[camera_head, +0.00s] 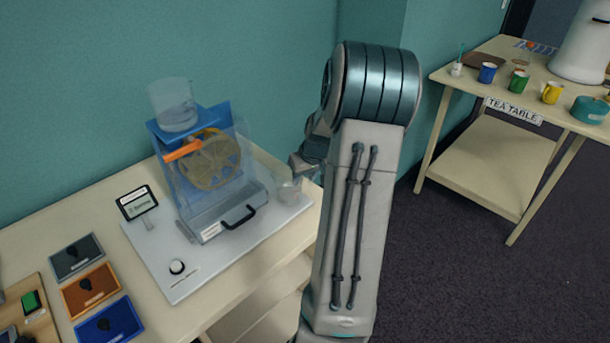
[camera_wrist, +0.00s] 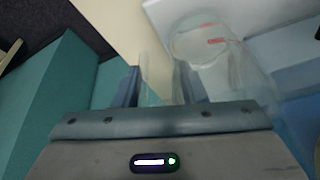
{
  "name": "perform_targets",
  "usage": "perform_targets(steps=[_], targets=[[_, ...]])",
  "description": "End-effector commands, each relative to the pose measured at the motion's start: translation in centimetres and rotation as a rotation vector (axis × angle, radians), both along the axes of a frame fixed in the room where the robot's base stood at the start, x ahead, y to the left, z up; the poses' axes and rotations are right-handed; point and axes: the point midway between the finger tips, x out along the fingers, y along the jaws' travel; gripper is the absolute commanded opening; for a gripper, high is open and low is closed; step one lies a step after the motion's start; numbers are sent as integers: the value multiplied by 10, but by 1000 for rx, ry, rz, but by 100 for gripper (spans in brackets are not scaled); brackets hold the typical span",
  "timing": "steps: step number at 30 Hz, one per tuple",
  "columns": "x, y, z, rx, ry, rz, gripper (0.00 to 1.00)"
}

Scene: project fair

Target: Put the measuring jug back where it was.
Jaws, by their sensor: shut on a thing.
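The measuring jug (camera_head: 288,187) is clear and see-through, at the right end of the white base board, beside the water-wheel machine. In the wrist view the jug (camera_wrist: 232,75) shows red marks and fills the upper right, partly beyond the fingers. My gripper (camera_wrist: 160,88) is shut on the jug, with a clear part of it between the two fingers, seemingly its handle. In the head view my arm hides most of the gripper. I cannot tell whether the jug touches the board or hangs just above it.
The machine (camera_head: 207,200) has a clear tank (camera_head: 174,105) on top, an orange spout and a drawer with a black handle. A small display (camera_head: 138,202), a knob (camera_head: 177,267) and several coloured cards stand left and front. The tea table (camera_head: 480,80) with mugs stands at right.

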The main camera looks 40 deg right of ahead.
Motion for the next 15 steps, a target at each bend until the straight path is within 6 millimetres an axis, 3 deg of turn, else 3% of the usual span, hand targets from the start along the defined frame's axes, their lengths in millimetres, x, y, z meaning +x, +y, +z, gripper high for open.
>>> perform_targets(steps=[12, 13, 15], targets=[[1, 0, -7, -2, -2, 0, 0], [0, 0, -6, -2, -2, 0, 46], [0, 0, -5, -2, -2, 0, 60]])
